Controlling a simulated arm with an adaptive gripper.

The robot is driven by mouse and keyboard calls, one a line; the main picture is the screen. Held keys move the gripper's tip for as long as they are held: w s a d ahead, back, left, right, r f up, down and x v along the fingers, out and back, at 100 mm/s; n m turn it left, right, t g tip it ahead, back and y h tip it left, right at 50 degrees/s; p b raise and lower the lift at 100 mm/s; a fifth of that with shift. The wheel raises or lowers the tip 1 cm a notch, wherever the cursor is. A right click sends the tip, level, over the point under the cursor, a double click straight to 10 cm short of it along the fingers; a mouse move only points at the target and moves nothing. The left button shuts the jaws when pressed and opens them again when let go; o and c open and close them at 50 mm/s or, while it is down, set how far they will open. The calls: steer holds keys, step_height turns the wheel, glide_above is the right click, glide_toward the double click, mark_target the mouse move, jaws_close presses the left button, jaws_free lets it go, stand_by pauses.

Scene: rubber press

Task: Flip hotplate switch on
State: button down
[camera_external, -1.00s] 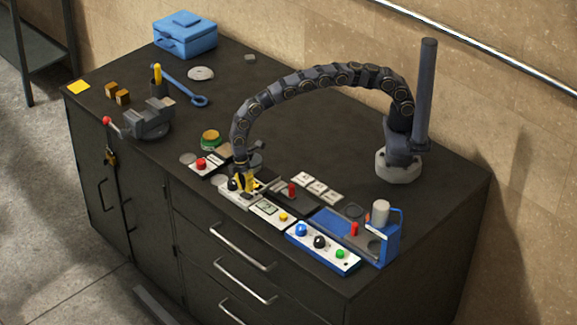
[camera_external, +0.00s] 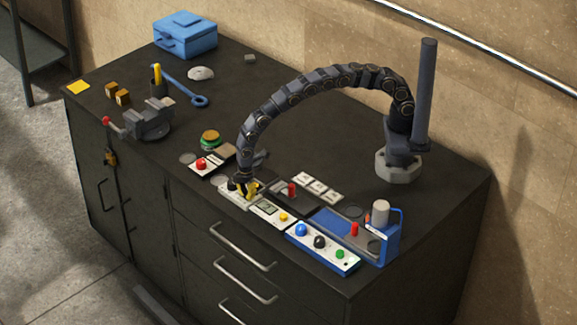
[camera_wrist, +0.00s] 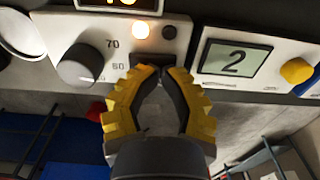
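The white hotplate panel (camera_wrist: 205,12) fills the upper left and middle of the wrist view. It carries a grey dial (camera_wrist: 80,66) with the marks 60 and 70, a glowing lamp (camera_wrist: 141,29) and an unlit dark round lamp (camera_wrist: 169,32). A dark switch (camera_wrist: 152,59) sits below the lamps, partly hidden by my fingertips. My gripper (camera_wrist: 161,71) has yellow fingers whose dark tips come together at the switch's lower edge. Nothing shows between them. Contact with the switch is unclear. In the external view my gripper (camera_external: 250,190) is low over the panel (camera_external: 234,196).
Right of the panel is a white unit with a display reading 2 (camera_wrist: 235,60) and a yellow button (camera_wrist: 296,70). A control box with blue, black and green knobs (camera_external: 322,248) lies further right. A red button box (camera_external: 207,164) stands to the left.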

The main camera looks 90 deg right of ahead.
steer(key=shift+s+f, duration=0.1)
steer(key=shift+f, duration=0.1)
steer(key=shift+w+d+r, duration=0.15)
steer(key=shift+w+d, duration=0.4)
steer(key=shift+d, duration=0.15)
step_height(320, 180, up, 14)
steer(key=w+d, duration=0.1)
steer(key=shift+w, duration=0.25)
steer(key=shift+d, duration=0.1)
